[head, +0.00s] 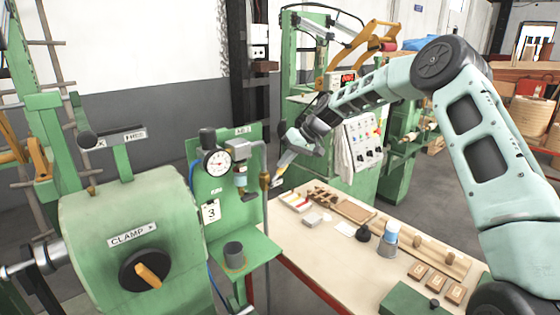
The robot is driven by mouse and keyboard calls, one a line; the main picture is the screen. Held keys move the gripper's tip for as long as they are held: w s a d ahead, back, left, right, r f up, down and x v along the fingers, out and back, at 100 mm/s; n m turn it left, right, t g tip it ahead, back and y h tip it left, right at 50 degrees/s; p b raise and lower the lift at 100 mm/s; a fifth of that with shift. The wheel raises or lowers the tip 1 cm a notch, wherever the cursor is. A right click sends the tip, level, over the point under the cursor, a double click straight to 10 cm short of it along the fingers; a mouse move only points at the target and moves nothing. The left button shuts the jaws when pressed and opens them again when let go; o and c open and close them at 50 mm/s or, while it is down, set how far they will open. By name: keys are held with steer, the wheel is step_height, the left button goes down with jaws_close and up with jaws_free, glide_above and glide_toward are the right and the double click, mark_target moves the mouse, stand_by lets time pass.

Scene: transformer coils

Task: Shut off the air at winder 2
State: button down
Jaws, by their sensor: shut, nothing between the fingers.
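A green air panel (222,180) stands left of centre in the head view, with a round pressure gauge (216,162), a grey regulator and a vertical pipe on its right. A brass valve fitting (264,181) sits on that pipe; its handle position cannot be made out. A white tag (211,212) on the panel reads 3; I see no tag reading 2. My gripper (277,181) is shut and empty, pointing down and left just right of the brass fitting. Whether it touches the fitting cannot be told.
A green machine with a CLAMP knob (148,270) fills the left front. A grey cup (234,253) stands on a green shelf below the panel. The wooden bench (295,242) holds blocks, a blue-topped cup (389,240) and trays. Another green machine with a control box (362,143) stands behind.

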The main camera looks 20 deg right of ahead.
steer(key=d+f+y+b, duration=0.1)
steer(key=y, duration=0.1)
steer(key=d+f+m+y+b, duration=0.1)
steer(key=f+b, duration=0.1)
steer(key=w+d+f+g+y+b, duration=0.1)
steer(key=y+b, duration=0.1)
steer(key=shift+d+f+m+y, duration=0.2)
steer(key=shift+m+y, duration=0.1)
steer(key=shift+m, duration=0.1)
steer(key=shift+d+f+b, duration=0.15)
steer(key=shift+b, duration=0.3)
